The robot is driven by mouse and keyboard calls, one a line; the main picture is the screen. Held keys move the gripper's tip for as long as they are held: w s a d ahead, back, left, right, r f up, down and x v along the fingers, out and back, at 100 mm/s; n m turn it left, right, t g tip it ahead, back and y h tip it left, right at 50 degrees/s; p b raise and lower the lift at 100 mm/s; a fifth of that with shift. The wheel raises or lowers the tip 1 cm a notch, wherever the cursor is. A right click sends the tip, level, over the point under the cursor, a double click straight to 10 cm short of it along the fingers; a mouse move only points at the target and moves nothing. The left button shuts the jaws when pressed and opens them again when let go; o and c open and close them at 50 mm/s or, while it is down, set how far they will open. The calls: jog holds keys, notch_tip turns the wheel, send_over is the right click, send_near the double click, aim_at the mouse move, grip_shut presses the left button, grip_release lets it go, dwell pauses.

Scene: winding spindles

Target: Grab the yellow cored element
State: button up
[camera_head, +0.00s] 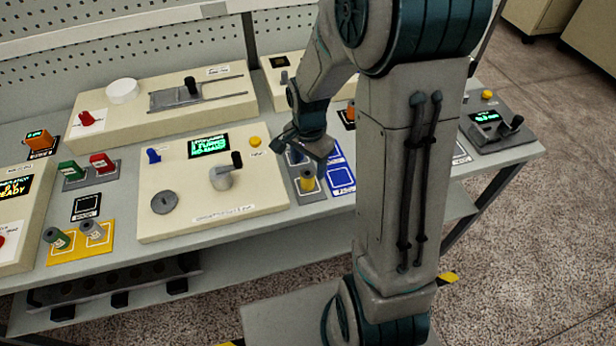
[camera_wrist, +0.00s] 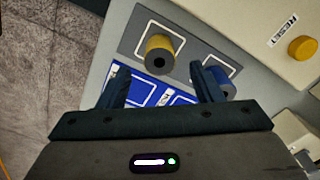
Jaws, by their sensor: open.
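The yellow cored element (camera_head: 307,181) is a short cylinder with a dark hole in its end. It stands on a grey pad (camera_head: 312,196) with white square outlines, right of the cream winding panel. In the wrist view the yellow element (camera_wrist: 160,54) shows beyond my fingertips, between their lines. My gripper (camera_head: 309,152) is open and empty, just above and behind the yellow element in the head view. Its two dark fingers (camera_wrist: 160,86) are spread wide in the wrist view. The fingers appear apart from the yellow element.
A blue cored element (camera_wrist: 219,80) stands close by the right finger. A blue pad (camera_head: 341,178) with white outlines adjoins the grey pad. The cream panel (camera_head: 270,193) with a crank and a yellow button (camera_head: 255,141) lies left. Green and grey spools (camera_head: 95,230) stand far left.

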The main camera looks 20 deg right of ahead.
aim_at(307, 173)
jog(key=shift+s+a+f+p, duration=0.15)
jog(key=shift+f+p, duration=0.25)
jog(key=shift+f, duration=1.85)
jog(key=c, duration=1)
jog(key=shift+c, duration=0.3)
jog(key=shift+r, duration=0.2)
